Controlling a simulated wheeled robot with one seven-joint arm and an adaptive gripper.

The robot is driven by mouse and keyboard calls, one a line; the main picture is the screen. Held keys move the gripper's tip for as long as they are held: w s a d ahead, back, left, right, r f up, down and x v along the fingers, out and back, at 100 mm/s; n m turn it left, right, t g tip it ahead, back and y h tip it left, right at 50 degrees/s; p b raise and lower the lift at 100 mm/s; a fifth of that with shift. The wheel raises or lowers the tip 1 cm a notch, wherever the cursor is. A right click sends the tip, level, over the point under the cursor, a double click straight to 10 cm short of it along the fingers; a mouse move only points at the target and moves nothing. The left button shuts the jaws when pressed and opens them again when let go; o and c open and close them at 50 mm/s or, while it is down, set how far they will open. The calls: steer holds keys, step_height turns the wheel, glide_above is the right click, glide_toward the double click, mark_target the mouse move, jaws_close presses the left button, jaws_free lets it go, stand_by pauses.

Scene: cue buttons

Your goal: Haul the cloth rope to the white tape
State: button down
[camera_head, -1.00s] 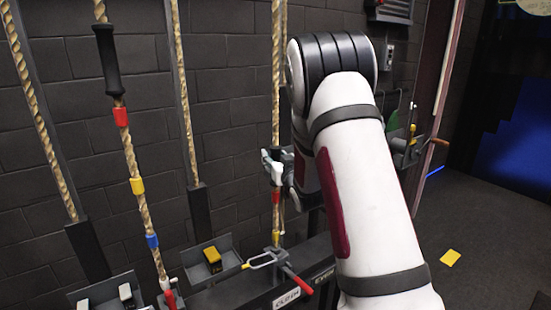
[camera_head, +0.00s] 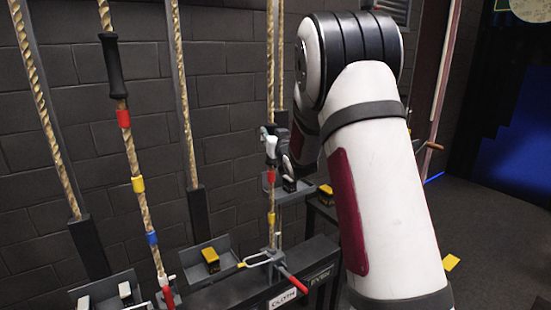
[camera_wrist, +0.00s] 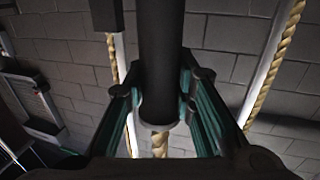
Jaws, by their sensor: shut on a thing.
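The cloth rope (camera_head: 271,205) hangs in front of the wall above a bench plate lettered CLOTH (camera_head: 283,299). Red tape (camera_head: 271,177) shows on it just below my gripper, with yellow tape (camera_head: 271,218) lower down. My gripper (camera_head: 278,145) is at the rope, partly hidden by my arm. In the wrist view, my gripper (camera_wrist: 158,88) is shut around a dark upright handle (camera_wrist: 158,45), with rope (camera_wrist: 160,146) coming out below. A white piece (camera_head: 271,147) shows at the gripper; I cannot tell whether it is tape. A rope lock (camera_head: 265,259) with a red lever (camera_head: 291,280) sits at the rope's base.
A neighbouring rope (camera_head: 131,150) at left has a black handle (camera_head: 112,65) and red, yellow and blue tapes. More ropes hang behind. A grey tray (camera_head: 225,256) holds a yellow-and-black block (camera_head: 210,258).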

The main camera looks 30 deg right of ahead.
step_height(320, 180, up, 26)
steer(key=p, duration=0.6)
steer(key=shift+f, duration=0.1)
steer(key=c, duration=1.3)
jaws_free()
glide_toward(272, 49)
steer(key=shift+s+a, duration=0.2)
steer(key=shift+s, duration=0.2)
